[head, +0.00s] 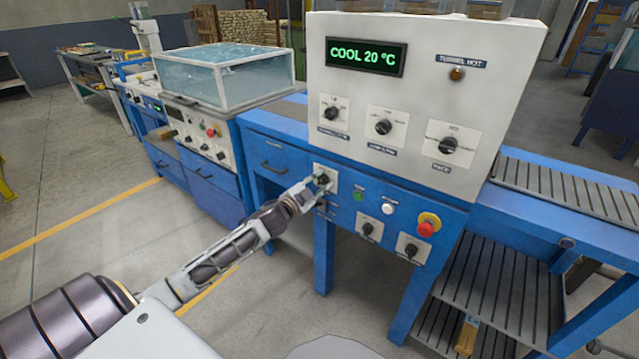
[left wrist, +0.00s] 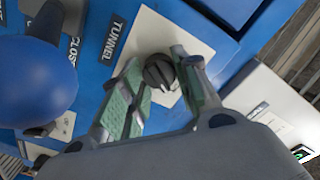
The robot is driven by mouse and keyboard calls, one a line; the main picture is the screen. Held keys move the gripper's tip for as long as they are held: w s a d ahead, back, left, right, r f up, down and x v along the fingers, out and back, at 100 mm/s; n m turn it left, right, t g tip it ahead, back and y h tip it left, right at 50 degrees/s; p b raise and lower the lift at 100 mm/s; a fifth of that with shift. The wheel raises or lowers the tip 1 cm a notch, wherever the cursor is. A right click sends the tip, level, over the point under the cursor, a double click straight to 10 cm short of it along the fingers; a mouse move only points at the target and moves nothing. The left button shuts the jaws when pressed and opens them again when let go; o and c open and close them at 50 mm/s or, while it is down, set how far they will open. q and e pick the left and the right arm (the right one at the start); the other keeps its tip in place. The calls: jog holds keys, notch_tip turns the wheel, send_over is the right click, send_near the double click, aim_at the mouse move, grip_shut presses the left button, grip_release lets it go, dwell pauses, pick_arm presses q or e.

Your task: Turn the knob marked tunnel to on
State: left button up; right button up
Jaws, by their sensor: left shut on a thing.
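The tunnel knob (left wrist: 160,72) is small, round and dark, on a pale plate. The label TUNNEL (left wrist: 113,40) stands beside that plate on the blue panel in the left wrist view. In the head view my left gripper (head: 318,184) reaches the upper left of the blue front panel and partly covers the knob (head: 323,179). In the left wrist view its green-padded fingers (left wrist: 158,80) are on both sides of the knob, shut on it. The knob's pointer setting is too small to read. My right gripper is not in view.
A green button (head: 358,196), a white button (head: 388,208) and a red stop button (head: 426,226) on yellow sit right of the knob. Two more dark knobs (head: 368,230) (head: 411,250) are below. The white cabinet (head: 418,80) above reads COOL 20 °C.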

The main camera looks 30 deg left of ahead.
pick_arm(q)
jog(key=o, duration=1)
jog(key=shift+s, duration=1.15)
jog(key=shift+s+a, duration=0.15)
jog(key=shift+s, duration=1.45)
jog(key=shift+s+a, duration=0.15)
jog(key=shift+s, duration=1.5)
jog(key=shift+s+a, duration=0.15)
jog(key=shift+s, duration=1.45)
